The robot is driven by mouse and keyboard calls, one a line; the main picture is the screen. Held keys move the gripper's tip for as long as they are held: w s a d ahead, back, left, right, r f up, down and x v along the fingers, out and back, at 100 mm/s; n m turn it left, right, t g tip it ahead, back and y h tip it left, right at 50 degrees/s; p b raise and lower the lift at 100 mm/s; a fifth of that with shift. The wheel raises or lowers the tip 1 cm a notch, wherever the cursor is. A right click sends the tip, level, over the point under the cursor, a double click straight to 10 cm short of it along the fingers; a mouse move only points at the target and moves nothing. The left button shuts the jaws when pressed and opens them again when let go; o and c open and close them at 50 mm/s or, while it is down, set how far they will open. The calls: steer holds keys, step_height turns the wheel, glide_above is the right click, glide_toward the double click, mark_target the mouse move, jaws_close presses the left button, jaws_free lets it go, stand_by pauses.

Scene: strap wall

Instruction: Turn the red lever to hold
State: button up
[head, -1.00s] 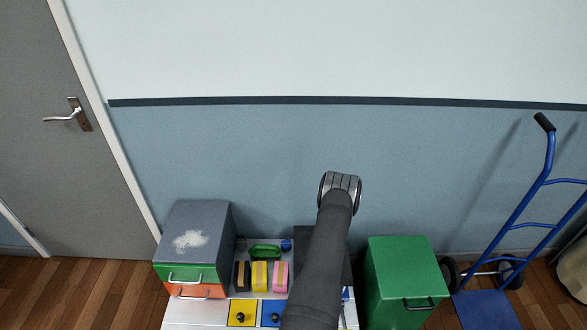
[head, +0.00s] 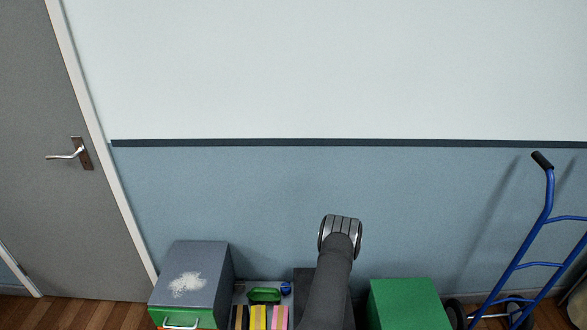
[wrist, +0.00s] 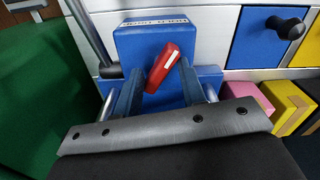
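The red lever (wrist: 162,68) shows in the wrist view on the front of a blue box (wrist: 150,40). It is tilted, its upper end leaning right, and has a small white mark. A pale label strip (wrist: 153,22) with dark lettering runs along the box above it, too small to read. My gripper (wrist: 160,78) is open, one finger to the left of the lever and one to the right, with gaps visible on both sides. The lever and my gripper do not show in the head view, where my arm blocks that area.
In the wrist view, a blue panel with a black knob (wrist: 286,27) is at upper right, and pink and yellow blocks (wrist: 286,102) are at right. A metal bar (wrist: 90,35) stands left of the box, beside a green surface (wrist: 38,95). The head view shows a green box (head: 405,303) right of my arm.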

stand_by(0.3)
steer(key=shift+w+r, duration=0.1)
steer(key=shift+r, duration=0.25)
step_height(320, 180, up, 17)
steer(key=m, duration=0.9)
step_height(320, 180, down, 18)
steer(key=shift+r, duration=0.15)
